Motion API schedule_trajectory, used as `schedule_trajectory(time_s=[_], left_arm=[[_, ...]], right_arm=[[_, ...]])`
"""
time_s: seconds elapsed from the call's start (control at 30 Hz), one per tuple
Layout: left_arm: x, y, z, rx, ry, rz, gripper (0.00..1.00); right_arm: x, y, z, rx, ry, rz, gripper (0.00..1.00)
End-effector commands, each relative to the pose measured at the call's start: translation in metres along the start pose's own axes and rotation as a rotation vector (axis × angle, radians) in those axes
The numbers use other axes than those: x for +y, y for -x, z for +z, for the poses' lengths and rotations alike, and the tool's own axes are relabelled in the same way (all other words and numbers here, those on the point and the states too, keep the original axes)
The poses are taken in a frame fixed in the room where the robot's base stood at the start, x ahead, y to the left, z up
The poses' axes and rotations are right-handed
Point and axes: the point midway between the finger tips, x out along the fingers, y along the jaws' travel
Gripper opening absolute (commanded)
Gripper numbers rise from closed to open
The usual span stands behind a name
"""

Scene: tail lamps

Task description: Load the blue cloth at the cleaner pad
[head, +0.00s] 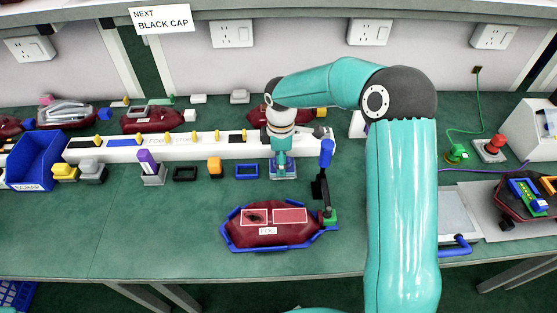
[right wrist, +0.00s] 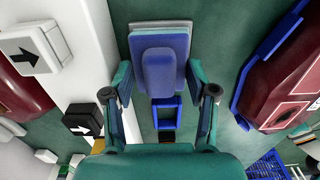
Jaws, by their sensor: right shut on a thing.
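My right gripper (head: 283,160) points down at the near side of the white rail. Beneath the block lies a flat blue cloth-like square (right wrist: 180,38) on a pale grey slab (right wrist: 165,23). The blue square also shows under the gripper in the head view (head: 284,175). I cannot tell whether the block touches the square. My left gripper is out of view.
A dark red lamp (head: 290,236) sits in a blue holder, right beside a black post with a blue top (head: 326,152). The front left table is clear.

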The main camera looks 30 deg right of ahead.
Motion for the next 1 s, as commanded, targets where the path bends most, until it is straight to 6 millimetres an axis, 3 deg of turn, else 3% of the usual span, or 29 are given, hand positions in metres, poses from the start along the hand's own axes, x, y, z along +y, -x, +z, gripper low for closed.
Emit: schedule_trajectory(time_s=[0.17, 1.0], left_arm=[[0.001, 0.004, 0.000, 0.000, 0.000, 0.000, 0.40], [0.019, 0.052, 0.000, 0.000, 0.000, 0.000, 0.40]], right_arm=[[-0.001, 0.003, 0.000, -0.001, 0.001, -0.004, 0.29], [-0.001, 0.069, 0.000, -0.001, 0.000, -0.001, 0.29]])
